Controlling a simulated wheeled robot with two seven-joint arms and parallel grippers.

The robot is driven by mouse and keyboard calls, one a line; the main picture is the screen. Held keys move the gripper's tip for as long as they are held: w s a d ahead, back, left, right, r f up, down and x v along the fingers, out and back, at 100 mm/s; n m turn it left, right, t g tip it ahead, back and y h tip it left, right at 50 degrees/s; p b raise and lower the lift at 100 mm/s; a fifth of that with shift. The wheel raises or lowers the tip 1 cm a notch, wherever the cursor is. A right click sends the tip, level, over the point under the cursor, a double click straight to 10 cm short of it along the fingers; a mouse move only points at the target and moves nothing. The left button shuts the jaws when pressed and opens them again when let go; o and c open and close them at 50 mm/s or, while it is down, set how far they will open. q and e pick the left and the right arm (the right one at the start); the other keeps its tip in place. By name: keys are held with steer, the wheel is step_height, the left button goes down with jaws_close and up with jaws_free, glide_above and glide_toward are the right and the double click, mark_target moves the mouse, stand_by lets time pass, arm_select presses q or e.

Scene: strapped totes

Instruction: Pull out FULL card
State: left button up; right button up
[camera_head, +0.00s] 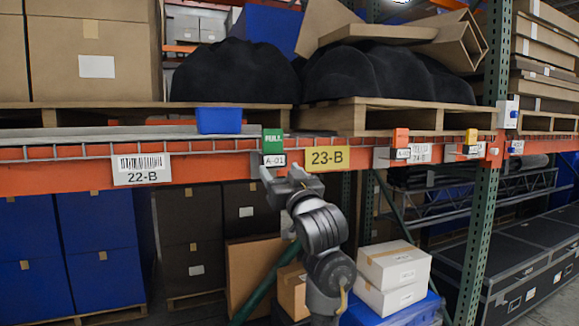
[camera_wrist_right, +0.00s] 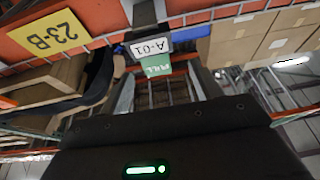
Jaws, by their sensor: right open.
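The green FULL card (camera_head: 272,141) stands upright in a holder marked A-01 (camera_head: 273,161) on the orange shelf beam. My right gripper (camera_head: 282,178) is just below and in front of the holder in the head view, open and empty. In the right wrist view the card (camera_wrist_right: 157,66) lies between the two spread fingers of the right gripper (camera_wrist_right: 162,88), with the A-01 label (camera_wrist_right: 150,46) beside it. I cannot tell whether the fingers touch the card. My left gripper is not in view.
The orange beam (camera_head: 80,181) carries the tags 22-B (camera_head: 141,169) and 23-B (camera_head: 327,158). An orange card (camera_head: 401,137) and a yellow card (camera_head: 471,136) stand farther right. A blue bin (camera_head: 219,120) sits left of the FULL card. White boxes (camera_head: 393,265) are stacked below.

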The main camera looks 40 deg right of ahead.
mark_target(274, 138)
steer(key=shift+m+h, duration=0.3)
steer(key=shift+h, duration=0.2)
steer(key=w+d+r+p, duration=0.1)
steer(key=w+r, duration=0.1)
steer(key=w+d+r+p, duration=0.1)
steer(key=w+r+p, duration=0.1)
steer(key=w, duration=0.1)
steer(key=w+d+r+p, duration=0.1)
steer(key=w+d+r, duration=0.1)
steer(key=r, duration=0.1)
steer(key=shift+w+r, duration=0.1)
steer(key=shift+w, duration=0.3)
steer(key=shift+w+d+r+p, duration=0.1)
steer(key=shift+w+r+p, duration=0.05)
steer(key=shift+w+p, duration=0.3)
steer(key=c, duration=0.9)
steer(key=shift+r, duration=0.2)
